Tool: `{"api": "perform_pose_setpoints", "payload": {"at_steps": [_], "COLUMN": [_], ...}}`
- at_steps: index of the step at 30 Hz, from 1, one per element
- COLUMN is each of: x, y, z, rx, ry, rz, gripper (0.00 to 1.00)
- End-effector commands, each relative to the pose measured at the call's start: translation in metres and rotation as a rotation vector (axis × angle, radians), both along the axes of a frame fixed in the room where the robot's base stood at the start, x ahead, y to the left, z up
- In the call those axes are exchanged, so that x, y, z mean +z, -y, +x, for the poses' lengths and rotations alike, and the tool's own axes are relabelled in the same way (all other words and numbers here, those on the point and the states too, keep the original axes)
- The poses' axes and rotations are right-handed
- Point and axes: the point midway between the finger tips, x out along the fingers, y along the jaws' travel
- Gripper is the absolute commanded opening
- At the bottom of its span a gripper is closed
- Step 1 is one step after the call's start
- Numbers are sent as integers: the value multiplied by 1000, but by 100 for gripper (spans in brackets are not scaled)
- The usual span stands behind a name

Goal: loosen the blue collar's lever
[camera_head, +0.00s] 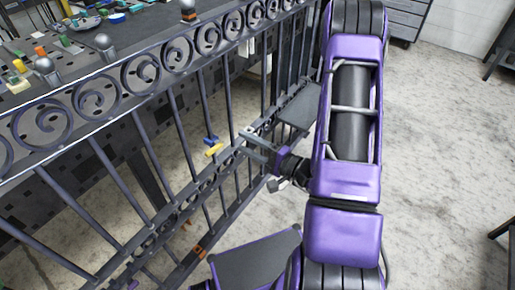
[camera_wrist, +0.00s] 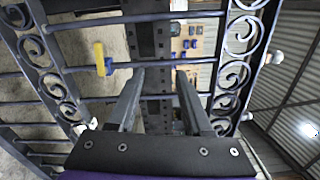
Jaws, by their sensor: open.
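The blue collar (camera_head: 210,139) sits on an upright bar of the dark scroll gate (camera_head: 180,120), with a yellow lever (camera_head: 214,151) sticking out beside it. In the wrist view the yellow lever (camera_wrist: 99,57) stands across the bar, left of my fingers, with a little of the blue collar (camera_wrist: 109,66) beside it. My gripper (camera_head: 246,140) is open and empty, to the right of the collar in the head view. In the wrist view my gripper's two fingers (camera_wrist: 160,74) are spread apart, and neither touches the lever.
A workbench (camera_head: 140,30) with small coloured parts stands behind the gate. An orange piece (camera_head: 197,252) is low on the gate. Scrollwork rails (camera_wrist: 235,60) flank my fingers in the wrist view. The concrete floor (camera_head: 440,150) at right is mostly clear.

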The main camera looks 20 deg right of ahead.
Motion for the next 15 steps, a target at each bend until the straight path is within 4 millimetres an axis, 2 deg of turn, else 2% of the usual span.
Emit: {"api": "perform_pose_setpoints", "payload": {"at_steps": [1, 6, 15], "x": [0, 0, 0], "y": [6, 17, 20], "z": [-8, -25, -31], "rx": [-4, -1, 0], "ry": [-2, -1, 1], "rz": [2, 1, 1], "gripper": [50, 50, 50]}}
